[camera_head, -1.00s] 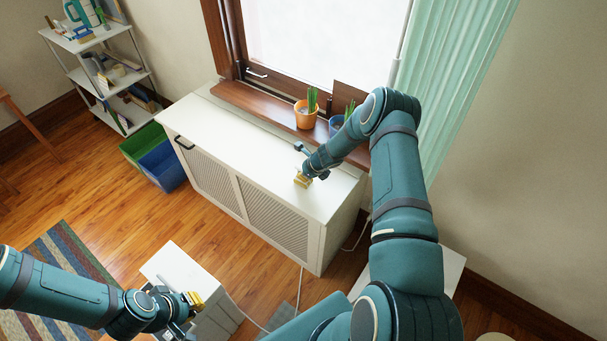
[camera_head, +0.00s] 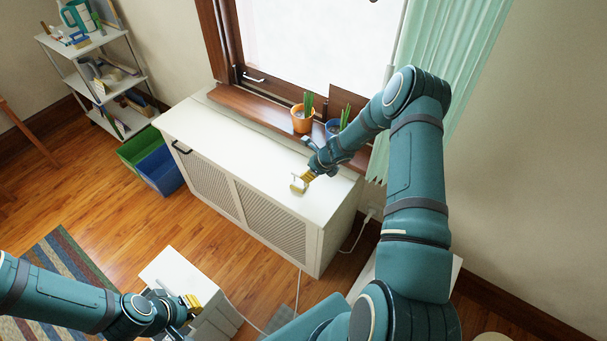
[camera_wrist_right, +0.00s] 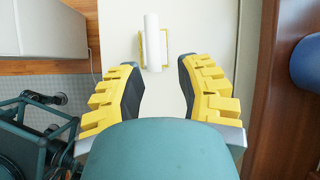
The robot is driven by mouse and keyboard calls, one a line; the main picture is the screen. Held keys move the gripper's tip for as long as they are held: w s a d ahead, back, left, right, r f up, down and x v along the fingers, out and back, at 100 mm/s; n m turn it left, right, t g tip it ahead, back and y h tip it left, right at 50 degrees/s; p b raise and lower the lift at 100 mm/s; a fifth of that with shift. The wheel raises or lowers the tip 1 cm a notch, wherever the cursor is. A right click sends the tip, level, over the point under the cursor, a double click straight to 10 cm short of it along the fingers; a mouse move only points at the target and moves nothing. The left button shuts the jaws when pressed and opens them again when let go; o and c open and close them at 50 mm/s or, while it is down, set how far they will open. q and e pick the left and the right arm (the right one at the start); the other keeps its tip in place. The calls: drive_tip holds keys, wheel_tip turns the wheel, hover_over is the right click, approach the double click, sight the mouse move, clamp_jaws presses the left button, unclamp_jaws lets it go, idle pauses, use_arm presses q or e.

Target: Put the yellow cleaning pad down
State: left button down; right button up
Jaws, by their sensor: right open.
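The yellow cleaning pad (camera_wrist_right: 164,50) has a white roll-shaped handle on top. It lies on the white cabinet top (camera_wrist_right: 120,22), beyond my right fingertips in the right wrist view. In the head view the pad (camera_head: 297,188) is near the front edge of the cabinet, just beside my right gripper (camera_head: 308,176). My right gripper (camera_wrist_right: 159,80) is open, with an empty gap between its yellow-backed fingers, apart from the pad. My left gripper (camera_head: 190,303) is low at the left over a small white cabinet; its jaw opening is not clear.
An orange plant pot (camera_head: 303,118) and a blue pot (camera_head: 333,127) stand on the wooden windowsill behind the cabinet. Green and blue bins (camera_head: 160,170) stand at its left end. A shelf rack (camera_head: 95,70) is farther left. The cabinet top's left part is clear.

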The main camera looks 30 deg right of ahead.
drive_tip(key=a+v, duration=0.1)
drive_tip(key=v, duration=0.3)
drive_tip(key=s+a+r+n+g, duration=0.1)
drive_tip(key=s+a+n+g, duration=0.1)
drive_tip(key=s+a+n, duration=0.8)
drive_tip(key=s+a+r+n+g+y, duration=0.1)
drive_tip(key=s+a+n+g, duration=0.1)
drive_tip(key=s+a+n, duration=0.9)
drive_tip(key=a+n, duration=0.7)
drive_tip(key=a, duration=0.1)
drive_tip(key=shift+s+r, duration=0.25)
drive_tip(key=shift+s, duration=0.05)
